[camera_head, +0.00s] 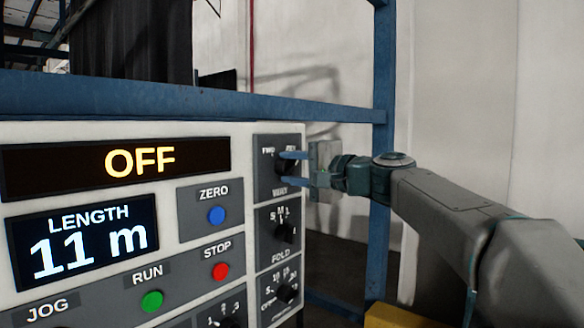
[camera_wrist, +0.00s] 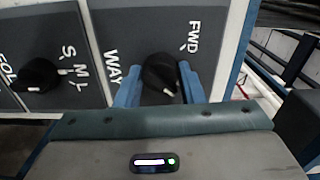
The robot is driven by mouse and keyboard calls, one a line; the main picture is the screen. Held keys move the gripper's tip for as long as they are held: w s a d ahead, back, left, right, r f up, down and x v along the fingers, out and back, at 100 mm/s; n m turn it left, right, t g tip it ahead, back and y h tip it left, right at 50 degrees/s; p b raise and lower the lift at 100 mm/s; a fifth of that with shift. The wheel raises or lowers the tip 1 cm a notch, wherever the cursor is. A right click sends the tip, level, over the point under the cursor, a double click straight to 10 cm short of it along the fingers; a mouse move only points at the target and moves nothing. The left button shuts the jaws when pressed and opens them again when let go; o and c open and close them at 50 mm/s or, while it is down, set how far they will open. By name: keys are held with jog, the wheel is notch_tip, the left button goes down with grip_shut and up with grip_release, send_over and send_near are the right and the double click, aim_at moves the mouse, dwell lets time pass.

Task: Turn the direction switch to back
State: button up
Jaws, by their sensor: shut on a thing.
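The direction switch is a black knob (camera_head: 281,164) on a grey plate marked WAY, at the panel's upper right. In the wrist view the knob (camera_wrist: 158,70) sits between my two blue fingers. My gripper (camera_head: 291,168) is shut on it, coming in from the right; it also shows in the wrist view (camera_wrist: 160,85). The FWD label (camera_wrist: 193,36) is at the plate's upper right there. The knob's white mark (camera_wrist: 167,92) points down and slightly right in that view, away from FWD. The other position's label is mostly hidden by my gripper.
The FOLD knob (camera_head: 284,232) and another knob (camera_head: 287,293) sit below. ZERO (camera_head: 217,214), STOP (camera_head: 221,270) and RUN (camera_head: 152,301) buttons are to the left. The display (camera_head: 140,161) reads OFF. A blue post (camera_head: 384,70) stands behind my arm.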

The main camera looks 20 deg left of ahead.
jog(key=shift+m, duration=0.5)
jog(key=o, duration=1)
jog(key=b+v, duration=0.4)
jog(key=v, duration=0.9)
jog(key=shift+d, duration=0.4)
jog(key=shift+s+f, duration=0.1)
